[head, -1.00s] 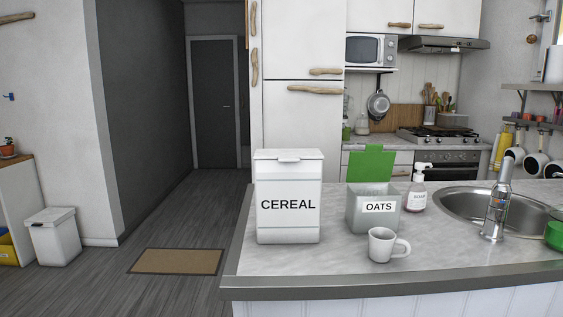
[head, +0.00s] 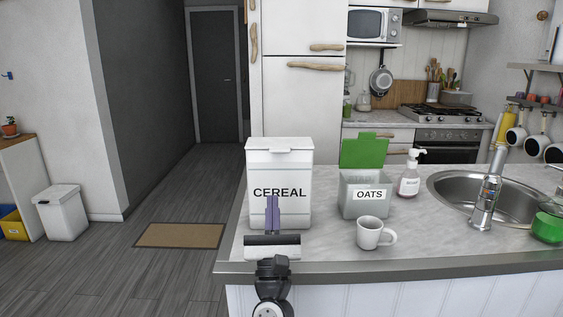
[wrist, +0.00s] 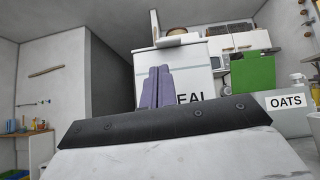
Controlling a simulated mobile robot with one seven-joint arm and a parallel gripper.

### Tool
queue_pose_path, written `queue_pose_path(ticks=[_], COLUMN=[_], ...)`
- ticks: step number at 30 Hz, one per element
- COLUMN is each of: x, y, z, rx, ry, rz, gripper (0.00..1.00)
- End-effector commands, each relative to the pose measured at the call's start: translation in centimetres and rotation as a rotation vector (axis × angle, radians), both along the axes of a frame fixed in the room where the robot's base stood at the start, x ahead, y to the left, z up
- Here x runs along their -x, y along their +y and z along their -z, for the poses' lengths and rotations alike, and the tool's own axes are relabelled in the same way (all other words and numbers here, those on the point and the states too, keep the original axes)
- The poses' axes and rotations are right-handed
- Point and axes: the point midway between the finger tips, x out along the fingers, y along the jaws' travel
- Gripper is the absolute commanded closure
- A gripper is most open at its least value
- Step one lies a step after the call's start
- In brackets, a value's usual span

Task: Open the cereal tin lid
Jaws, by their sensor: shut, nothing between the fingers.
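The white cereal tin (head: 262,172) stands upright on the counter, labelled CEREAL. Its white lid (head: 279,144) is shut, with a small tab at the front edge. My gripper (head: 272,200) is in front of the tin, its purple fingers together and empty, below the lid and overlapping the label in the head view. In the wrist view the fingers (wrist: 153,70) point up at the tin (wrist: 192,72), with the lid tab (wrist: 177,40) above them. I cannot tell whether the fingertips touch the tin.
A grey OATS tin (head: 357,205) with its green lid (head: 364,152) raised stands to the right. A white mug (head: 369,233), a soap bottle (head: 409,181) and a sink (head: 462,196) are further along the counter (head: 322,250).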

Motion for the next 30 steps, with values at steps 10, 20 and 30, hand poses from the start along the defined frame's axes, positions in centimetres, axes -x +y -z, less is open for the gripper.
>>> queue_pose_path(ticks=[10, 20, 30], x=[-2.3, -6.2, -7.5], y=[-1.3, -1.2, -1.2], z=[-1.6, -5.4, -6.5], rx=[-0.058, -0.055, -0.052], ry=[0.013, 0.013, 0.015], rz=[-0.034, -0.034, -0.032], gripper=[1.0, 1.0, 1.0])
